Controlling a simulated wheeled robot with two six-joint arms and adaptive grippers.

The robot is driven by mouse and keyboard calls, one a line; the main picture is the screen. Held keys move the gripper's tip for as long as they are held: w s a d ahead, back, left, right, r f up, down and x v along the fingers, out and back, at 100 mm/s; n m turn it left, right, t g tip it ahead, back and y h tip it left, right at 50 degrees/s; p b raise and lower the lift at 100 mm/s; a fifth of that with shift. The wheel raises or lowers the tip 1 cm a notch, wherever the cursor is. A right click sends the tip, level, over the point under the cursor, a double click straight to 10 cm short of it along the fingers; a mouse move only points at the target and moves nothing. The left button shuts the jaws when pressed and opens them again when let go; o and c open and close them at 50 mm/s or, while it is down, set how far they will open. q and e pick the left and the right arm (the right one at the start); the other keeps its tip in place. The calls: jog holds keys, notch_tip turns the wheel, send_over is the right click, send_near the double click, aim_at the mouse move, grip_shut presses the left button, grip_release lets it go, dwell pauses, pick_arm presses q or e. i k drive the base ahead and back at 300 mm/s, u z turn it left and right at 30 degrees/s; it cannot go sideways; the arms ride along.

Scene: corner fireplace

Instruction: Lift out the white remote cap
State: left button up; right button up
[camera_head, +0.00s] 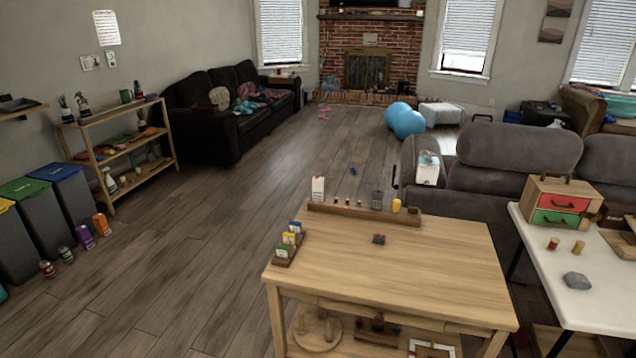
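A wooden table (400,262) stands in front of me. Along its far edge lies a long wooden tray (350,212). At the tray's left end stands an upright white item (318,189) with a dark mark on it. Several tiny dark-and-white pieces (347,201) stand along the tray's middle. A dark grey upright item (377,199) and a yellow cylinder (396,205) are towards its right end. I cannot tell at this size which piece is the white remote cap. Neither of my grippers shows in the head view.
A small wooden holder with coloured cards (288,247) is at the table's left edge. A small dark object (379,239) lies near the middle; the table's front is clear. A white table (590,305) with a drawer box (557,204) stands right. Open floor (200,270) lies left.

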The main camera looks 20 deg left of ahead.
aim_at(320, 181)
jog(key=u, duration=1.8)
jog(key=i, duration=3.7)
jog(key=z, duration=2.25)
jog(key=i, duration=3.6)
jog(key=z, duration=1.15)
